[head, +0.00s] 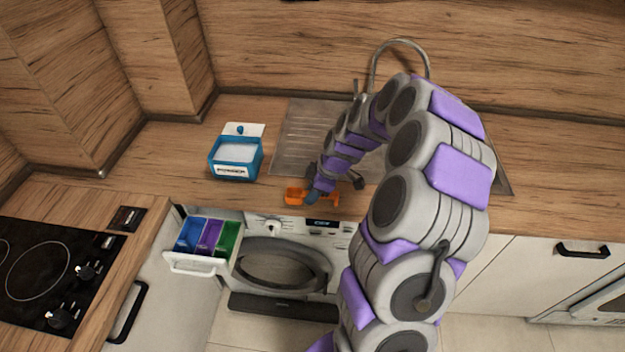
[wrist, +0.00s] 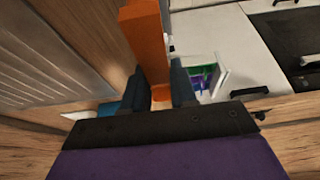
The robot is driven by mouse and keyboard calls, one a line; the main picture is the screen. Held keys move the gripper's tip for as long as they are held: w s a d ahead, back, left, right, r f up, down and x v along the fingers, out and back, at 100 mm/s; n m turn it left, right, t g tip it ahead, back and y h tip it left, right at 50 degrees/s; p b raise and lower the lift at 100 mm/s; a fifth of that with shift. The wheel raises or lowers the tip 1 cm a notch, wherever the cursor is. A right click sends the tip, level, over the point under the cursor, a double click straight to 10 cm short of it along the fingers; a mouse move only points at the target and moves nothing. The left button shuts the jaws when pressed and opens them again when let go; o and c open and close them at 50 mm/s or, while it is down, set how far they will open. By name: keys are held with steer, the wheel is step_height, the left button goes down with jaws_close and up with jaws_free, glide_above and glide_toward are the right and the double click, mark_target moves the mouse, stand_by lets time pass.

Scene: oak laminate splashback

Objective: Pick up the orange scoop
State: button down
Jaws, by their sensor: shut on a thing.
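The orange scoop (head: 294,197) is at the front edge of the wooden counter, above the washing machine, in the head view. My gripper (head: 313,198) is shut on it, with scoop showing on both sides of the fingers. In the wrist view, the scoop's orange handle (wrist: 144,45) stands between my two dark fingers (wrist: 170,88). Part of the scoop is hidden behind my gripper. I cannot tell whether the scoop touches the counter.
A blue powder box (head: 236,158) with an open lid stands on the counter to the left. The washing machine's detergent drawer (head: 196,264) is pulled out below, with blue, purple and green compartments. A sink (head: 300,135) lies behind my arm. A cooktop (head: 45,270) is at far left.

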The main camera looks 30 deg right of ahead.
steer(key=s+a+r+p, duration=0.1)
steer(key=s+a, duration=0.3)
steer(key=s, duration=0.4)
steer(key=shift+s, duration=0.4)
steer(key=shift+a, duration=0.2)
steer(key=c, duration=1.5)
jaws_free()
steer(key=c, duration=0.3)
steer(key=shift+d, duration=0.2)
